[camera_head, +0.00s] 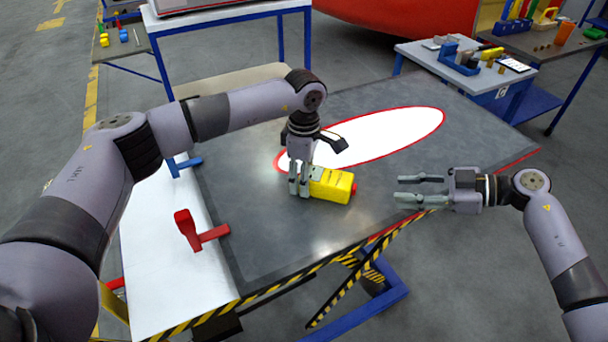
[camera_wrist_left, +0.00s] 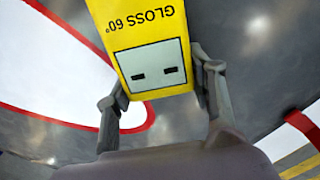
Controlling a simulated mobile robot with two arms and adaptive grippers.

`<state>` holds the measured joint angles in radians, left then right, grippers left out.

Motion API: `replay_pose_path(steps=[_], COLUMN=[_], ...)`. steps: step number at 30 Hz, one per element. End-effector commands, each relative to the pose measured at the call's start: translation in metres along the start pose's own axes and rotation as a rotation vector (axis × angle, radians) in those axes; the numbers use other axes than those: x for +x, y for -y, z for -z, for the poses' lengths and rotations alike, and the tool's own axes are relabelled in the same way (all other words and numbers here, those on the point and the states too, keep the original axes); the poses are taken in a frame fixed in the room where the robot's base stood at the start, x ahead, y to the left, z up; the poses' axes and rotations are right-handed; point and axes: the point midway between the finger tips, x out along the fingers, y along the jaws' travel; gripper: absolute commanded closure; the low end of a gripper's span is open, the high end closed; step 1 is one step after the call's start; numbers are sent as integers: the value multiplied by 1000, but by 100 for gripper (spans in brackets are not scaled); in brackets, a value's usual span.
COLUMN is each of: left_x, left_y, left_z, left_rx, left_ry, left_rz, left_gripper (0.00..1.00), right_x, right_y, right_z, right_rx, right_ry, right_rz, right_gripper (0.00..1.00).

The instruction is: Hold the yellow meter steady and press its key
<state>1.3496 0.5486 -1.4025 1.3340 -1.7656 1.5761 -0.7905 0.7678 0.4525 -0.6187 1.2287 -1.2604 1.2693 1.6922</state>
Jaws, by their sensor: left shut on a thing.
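The yellow meter (camera_head: 331,186) lies on the dark grey table top near its front middle. It has a red part (camera_head: 354,188) at its right end; I cannot tell whether this is the key. My left gripper (camera_head: 299,186) points down and is shut on the meter's left end. In the left wrist view the meter (camera_wrist_left: 135,28) shows "GLOSS 60°" and a pale panel with two dark marks, between the fingers of my left gripper (camera_wrist_left: 158,95). My right gripper (camera_head: 420,189) is open and empty, to the right of the meter, fingers pointing left towards it.
A white oval panel with a red rim (camera_head: 390,135) lies on the table behind the meter. A red clamp-like piece (camera_head: 190,230) stands on the white sheet (camera_head: 165,270) at the left. A side table with tools (camera_head: 480,65) stands at the back right. The table between meter and right gripper is clear.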

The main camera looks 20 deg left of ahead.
Motion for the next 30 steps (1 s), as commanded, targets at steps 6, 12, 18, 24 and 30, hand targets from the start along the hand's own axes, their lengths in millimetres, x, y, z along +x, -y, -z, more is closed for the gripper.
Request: replay_pose_path(steps=[6,12,18,24,30], left_x=[0,0,0,0,1], left_y=[0,0,0,0,0], left_z=[0,0,0,0,0], left_rx=[0,0,0,0,0], left_ry=[0,0,0,0,0], left_rz=[0,0,-1,-1,0], left_gripper=[73,86,92,92,92], right_x=[0,0,0,0,0], right_y=[0,0,0,0,0], right_z=[0,0,0,-1,-1], right_rx=[0,0,0,0,0], right_ry=[0,0,0,0,0], right_rz=[0,0,0,0,0], right_gripper=[67,67,67,67,73])
